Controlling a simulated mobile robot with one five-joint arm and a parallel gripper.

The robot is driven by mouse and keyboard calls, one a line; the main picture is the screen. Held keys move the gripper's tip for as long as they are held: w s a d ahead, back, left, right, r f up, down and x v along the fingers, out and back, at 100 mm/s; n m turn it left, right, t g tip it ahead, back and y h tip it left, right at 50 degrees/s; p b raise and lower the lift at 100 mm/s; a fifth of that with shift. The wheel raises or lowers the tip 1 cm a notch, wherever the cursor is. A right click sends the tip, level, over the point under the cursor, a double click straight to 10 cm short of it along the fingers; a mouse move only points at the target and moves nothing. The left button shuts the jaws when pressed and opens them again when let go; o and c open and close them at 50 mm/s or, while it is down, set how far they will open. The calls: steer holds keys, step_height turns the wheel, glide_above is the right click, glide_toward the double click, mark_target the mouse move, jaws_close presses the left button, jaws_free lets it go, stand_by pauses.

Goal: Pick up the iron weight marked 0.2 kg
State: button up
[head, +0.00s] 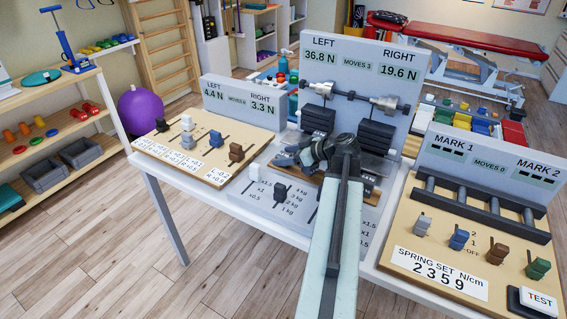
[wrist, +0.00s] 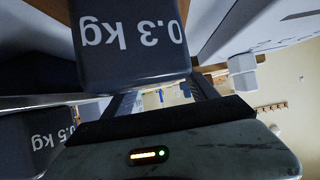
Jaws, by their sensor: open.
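No weight marked 0.2 kg is readable in either view. In the wrist view a dark grey weight marked 0.3 kg (wrist: 131,48) appears upside down, large and close in front of my gripper (wrist: 158,98). My jaws are open, and I cannot tell whether they touch this weight. Another dark weight marked 0.5 kg (wrist: 38,135) shows at the lower left of the wrist view. In the head view my gripper (head: 297,158) is over the middle table station, in front of dark block stacks (head: 317,121). My arm hides part of the area behind it.
The middle station has a tall panel (head: 340,58) reading LEFT 36.8 N, RIGHT 19.6 N. A left board (head: 212,172) carries small blocks on sliders. A right board (head: 400,232) carries coloured slider blocks and a TEST button (head: 538,301). Floor is clear in front.

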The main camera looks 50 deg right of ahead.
mark_target(283, 154)
steer(key=shift+w+a+f, duration=0.15)
steer(key=shift+w+f, duration=0.2)
steer(key=shift+w, duration=0.2)
jaws_close()
steer(key=shift+r, duration=0.1)
step_height(283, 154, up, 10)
steer(key=p, duration=1)
steer(key=shift+r, duration=0.1)
